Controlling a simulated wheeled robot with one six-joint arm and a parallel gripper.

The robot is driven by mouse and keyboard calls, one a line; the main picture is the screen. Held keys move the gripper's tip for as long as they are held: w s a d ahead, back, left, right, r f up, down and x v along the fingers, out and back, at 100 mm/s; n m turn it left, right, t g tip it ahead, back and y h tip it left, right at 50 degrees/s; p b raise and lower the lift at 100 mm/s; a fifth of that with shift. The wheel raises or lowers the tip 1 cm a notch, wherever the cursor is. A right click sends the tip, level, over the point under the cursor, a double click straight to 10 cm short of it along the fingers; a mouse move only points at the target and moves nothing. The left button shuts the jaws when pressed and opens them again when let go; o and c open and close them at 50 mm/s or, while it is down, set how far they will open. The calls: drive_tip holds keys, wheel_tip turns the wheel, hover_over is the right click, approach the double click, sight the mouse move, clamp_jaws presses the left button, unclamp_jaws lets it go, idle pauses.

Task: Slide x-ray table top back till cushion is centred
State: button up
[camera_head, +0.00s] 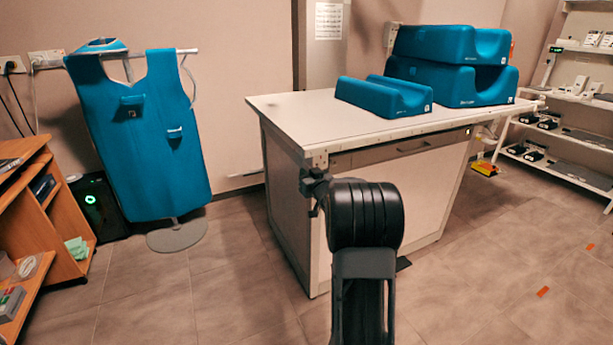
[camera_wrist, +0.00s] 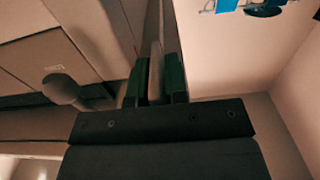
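The x-ray table (camera_head: 290,125) has a pale flat top over a white cabinet body. A low blue cushion (camera_head: 385,98) with a groove lies on the top near its middle. My gripper (camera_head: 316,188) is at the top's near left corner, mostly hidden behind my black wrist. In the wrist view, my two dark green fingers (camera_wrist: 158,82) stand apart, with a narrow beige strip (camera_wrist: 155,70) between them. This strip looks like an edge of the table, but I cannot tell whether both fingers press on it.
Two larger blue cushions (camera_head: 450,70) are stacked at the top's right rear. A blue apron (camera_head: 145,140) hangs on a stand at left. A wooden shelf (camera_head: 30,210) is at far left, white shelving (camera_head: 570,130) at far right.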

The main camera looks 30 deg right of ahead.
drive_tip(key=o, duration=0.3)
drive_tip(key=shift+o, duration=0.2)
drive_tip(key=s+a+p, duration=0.2)
drive_tip(key=s, duration=1.1)
drive_tip(key=shift+s+p, duration=0.3)
drive_tip(key=shift+s, duration=0.1)
drive_tip(key=s+a+r+g+h+p, duration=0.1)
drive_tip(key=a+r+g+p, duration=0.2)
drive_tip(key=a+r+p, duration=0.45)
drive_tip(key=s+a+r+g+p, duration=0.1)
drive_tip(key=a+r+g+p, duration=0.3)
drive_tip(key=r+p, duration=0.6)
drive_tip(key=s+a+r+n+g+y+p, duration=0.1)
drive_tip(key=s+a+r+g+y+p, duration=0.1)
drive_tip(key=s+a+p, duration=0.4)
drive_tip(key=s+a+r+g+y+p, duration=0.1)
drive_tip(key=s+a+r+g+p, duration=0.4)
drive_tip(key=s+a+r, duration=0.2)
drive_tip(key=shift+s+a+r+n+y+p, duration=0.25)
drive_tip(key=shift+s+a+n+y+p, duration=0.15)
drive_tip(key=shift+s+a, duration=0.4)
